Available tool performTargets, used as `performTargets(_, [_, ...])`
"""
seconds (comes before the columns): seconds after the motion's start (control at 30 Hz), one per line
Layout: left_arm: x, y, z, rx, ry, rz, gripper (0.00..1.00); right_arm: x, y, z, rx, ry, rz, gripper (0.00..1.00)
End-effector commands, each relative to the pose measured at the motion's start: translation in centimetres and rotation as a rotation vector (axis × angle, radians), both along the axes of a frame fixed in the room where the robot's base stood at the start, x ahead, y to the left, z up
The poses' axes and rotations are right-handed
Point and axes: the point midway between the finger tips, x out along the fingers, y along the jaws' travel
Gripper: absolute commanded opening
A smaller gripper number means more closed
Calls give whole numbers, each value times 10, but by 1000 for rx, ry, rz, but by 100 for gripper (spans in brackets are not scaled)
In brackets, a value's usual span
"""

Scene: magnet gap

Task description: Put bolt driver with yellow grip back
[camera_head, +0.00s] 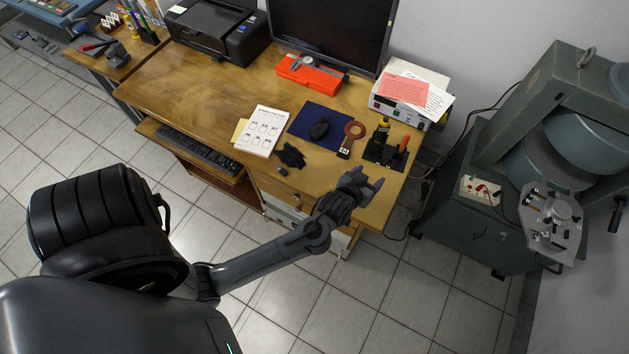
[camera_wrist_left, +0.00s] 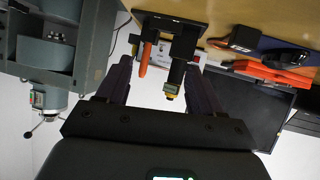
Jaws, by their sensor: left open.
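The bolt driver with yellow grip (camera_head: 384,124) stands upright in a black holder (camera_head: 372,155) at the desk's right end. Its dark body and yellow band also show in the wrist view (camera_wrist_left: 171,90), where the picture is upside down. An orange-handled tool (camera_head: 404,142) stands beside it in the same holder and also shows in the wrist view (camera_wrist_left: 145,58). My left gripper (camera_head: 367,180) is open and empty, in front of the holder and apart from it. In the wrist view both tools appear between its fingers (camera_wrist_left: 158,75). My right gripper is out of view.
A copper-coloured ring tool (camera_head: 353,130) and a blue mat (camera_head: 310,134) with a black mouse lie left of the holder. A white box with papers (camera_head: 408,104) stands behind it. Grey magnet equipment (camera_head: 550,110) stands to the right of the desk.

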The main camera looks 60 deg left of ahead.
Motion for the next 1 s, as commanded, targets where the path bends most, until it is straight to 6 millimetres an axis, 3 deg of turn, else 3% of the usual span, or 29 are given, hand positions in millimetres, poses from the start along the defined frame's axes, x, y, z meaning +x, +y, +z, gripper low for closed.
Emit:
performTargets(0.23, [-107, -51, 11, -59, 409, -329, 66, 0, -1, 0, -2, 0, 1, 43])
performTargets(0.4, [-175, -66, 26, -23, 632, -467, 66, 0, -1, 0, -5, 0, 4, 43])
performTargets(0.5, [-202, -67, 34, 0, 717, -511, 66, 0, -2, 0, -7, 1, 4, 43])
performTargets(0.7, [-222, -68, 41, 21, 783, -541, 66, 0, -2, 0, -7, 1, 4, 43])
performTargets(1.0, [-222, -68, 41, 21, 785, -541, 66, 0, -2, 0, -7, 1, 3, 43])
